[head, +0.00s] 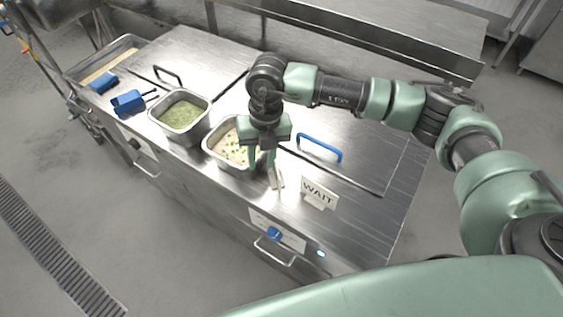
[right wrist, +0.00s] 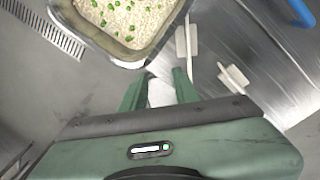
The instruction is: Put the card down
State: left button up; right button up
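My right gripper (head: 263,158) points down over the front of the steel counter, just right of the rice pan. In the right wrist view its two green fingers (right wrist: 158,88) are apart, with no card seen held between them. A thin pale card (head: 277,179) stands on the counter beside the fingers, seen nearly edge-on. In the right wrist view this card (right wrist: 182,42) is just beyond the fingertips. A second card (head: 319,187) reading "WAIT" stands to its right; it also shows in the right wrist view (right wrist: 232,78). My left gripper is out of view.
The rice pan (head: 211,150), with green bits on the rice, sits left of the gripper. A pan of green food (head: 156,118) is further left. Blue-handled items (head: 128,100) lie at the far left. A blue handle (head: 320,147) is on the lid behind the cards.

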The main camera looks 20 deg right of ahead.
aim_at(276, 172)
jog(key=shift+h, duration=0.7)
jog(key=d, duration=0.1)
jog(key=w+d+r, duration=0.1)
jog(key=d, duration=0.2)
jog(key=shift+w+r, duration=0.15)
jog(key=shift+r, duration=0.25)
notch_tip(276, 172, down, 6)
jog(key=b, duration=0.3)
jog(key=shift+f, duration=0.1)
notch_tip(276, 172, down, 6)
jog(key=b, duration=0.3)
jog(key=shift+w+r, duration=0.15)
jog(key=shift+r, duration=0.1)
jog(key=shift+f, duration=0.3)
jog(key=shift+c, duration=0.3)
grip_shut()
